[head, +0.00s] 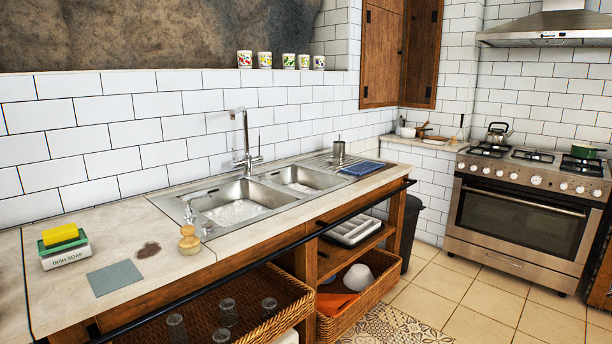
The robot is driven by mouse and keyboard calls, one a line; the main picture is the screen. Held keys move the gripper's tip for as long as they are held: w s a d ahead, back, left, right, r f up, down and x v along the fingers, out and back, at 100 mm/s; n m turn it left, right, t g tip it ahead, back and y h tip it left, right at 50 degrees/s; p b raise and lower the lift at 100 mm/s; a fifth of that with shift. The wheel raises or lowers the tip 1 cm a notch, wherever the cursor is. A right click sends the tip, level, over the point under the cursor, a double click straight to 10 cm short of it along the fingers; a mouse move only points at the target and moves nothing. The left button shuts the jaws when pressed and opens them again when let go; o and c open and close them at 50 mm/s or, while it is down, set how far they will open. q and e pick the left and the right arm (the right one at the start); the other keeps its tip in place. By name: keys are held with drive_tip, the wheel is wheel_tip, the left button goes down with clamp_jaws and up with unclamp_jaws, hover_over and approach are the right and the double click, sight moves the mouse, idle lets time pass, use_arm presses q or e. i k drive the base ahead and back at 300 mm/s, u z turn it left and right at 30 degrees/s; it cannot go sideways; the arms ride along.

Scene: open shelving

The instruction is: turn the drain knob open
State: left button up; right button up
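A steel double sink (268,190) is set into the pale worktop in the middle of the head view. The left basin (234,214) and the right basin (301,181) both seem to hold a shallow layer of clear water or suds. A small metal fitting (189,213) stands at the left end of the sink. Another small metal piece (208,228) sits at the front left rim. I cannot tell which of these is the drain knob, or how it is turned. A tall chrome faucet (243,140) stands behind the basins. Neither of my grippers is in view.
A wooden brush (189,240) stands close to the sink's front left corner. A dish soap holder (65,250) with a yellow sponge (61,234) and a grey cloth (115,278) lie further left. A dark rail (270,257) runs along the counter front.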

sight(207, 227)
drive_tip(key=u, duration=0.05)
drive_tip(key=k, duration=0.45)
drive_tip(key=z, duration=0.5)
drive_tip(key=i, duration=1.3)
drive_tip(key=u, duration=1)
drive_tip(key=i, duration=0.8)
drive_tip(key=u, duration=0.9)
